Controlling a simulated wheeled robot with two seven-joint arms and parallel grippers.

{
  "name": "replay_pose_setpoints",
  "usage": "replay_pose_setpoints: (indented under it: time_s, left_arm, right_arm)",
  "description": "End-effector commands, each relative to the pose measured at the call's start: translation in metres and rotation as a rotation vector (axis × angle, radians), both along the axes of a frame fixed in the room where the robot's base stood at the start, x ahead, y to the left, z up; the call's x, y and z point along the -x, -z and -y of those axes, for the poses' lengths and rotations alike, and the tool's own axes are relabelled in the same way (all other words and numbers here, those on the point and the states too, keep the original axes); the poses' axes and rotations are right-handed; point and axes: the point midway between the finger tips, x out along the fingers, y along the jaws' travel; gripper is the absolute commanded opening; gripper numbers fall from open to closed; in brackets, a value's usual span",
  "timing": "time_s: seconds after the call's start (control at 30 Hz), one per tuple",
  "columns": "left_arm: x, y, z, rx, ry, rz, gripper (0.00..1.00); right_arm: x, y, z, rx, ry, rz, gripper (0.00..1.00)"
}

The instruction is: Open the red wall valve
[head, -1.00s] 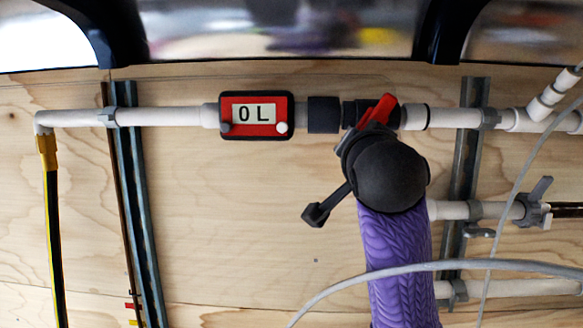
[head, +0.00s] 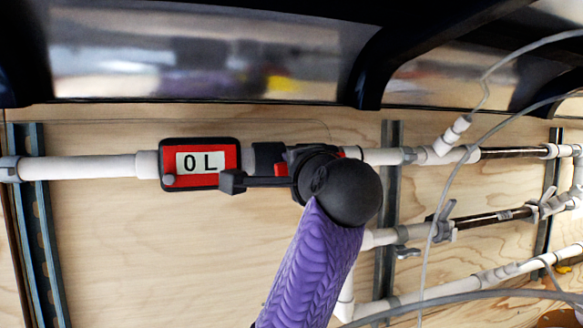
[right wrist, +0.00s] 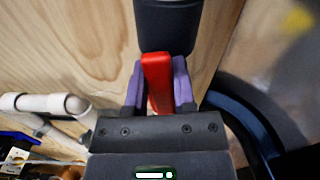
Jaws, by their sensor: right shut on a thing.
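The red valve handle (right wrist: 158,82) stands between the two purple fingers of my right gripper (right wrist: 158,85) in the right wrist view. The gripper is shut on it. A black pipe part (right wrist: 168,25) lies just beyond the handle. In the head view, small red parts of the handle (head: 281,168) show beside my black wrist, on the upper white pipe line. My right arm comes up from below and its wrist hides most of the valve and the fingers. My left gripper is not in view.
Lower white pipes (head: 400,235) and a grey hose (head: 470,297) lie to the right. A dark-framed shiny panel (head: 200,55) runs above. The plywood wall (head: 150,260) is bare at lower left.

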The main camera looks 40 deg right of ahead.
Motion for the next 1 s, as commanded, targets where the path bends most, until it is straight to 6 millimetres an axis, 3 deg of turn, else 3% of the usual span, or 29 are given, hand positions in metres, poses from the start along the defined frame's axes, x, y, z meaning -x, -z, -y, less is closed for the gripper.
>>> replay_pose_setpoints:
  time_s: [0.33,0.87,0.9,1.0]
  left_arm:
    - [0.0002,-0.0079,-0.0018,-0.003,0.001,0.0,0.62]
    - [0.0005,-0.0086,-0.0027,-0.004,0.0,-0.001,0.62]
    - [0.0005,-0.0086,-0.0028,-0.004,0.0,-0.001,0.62]
    - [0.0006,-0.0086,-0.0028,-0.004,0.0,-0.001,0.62]
  right_arm:
    - [0.0003,-0.0065,0.0007,-0.12,0.002,0.039,0.0]
    - [0.0006,-0.0073,0.0012,-0.141,0.004,0.047,0.0]
    - [0.0006,-0.0073,0.0012,-0.141,0.004,0.047,0.34]
    - [0.0006,-0.0074,0.0012,-0.14,0.003,0.047,0.56]
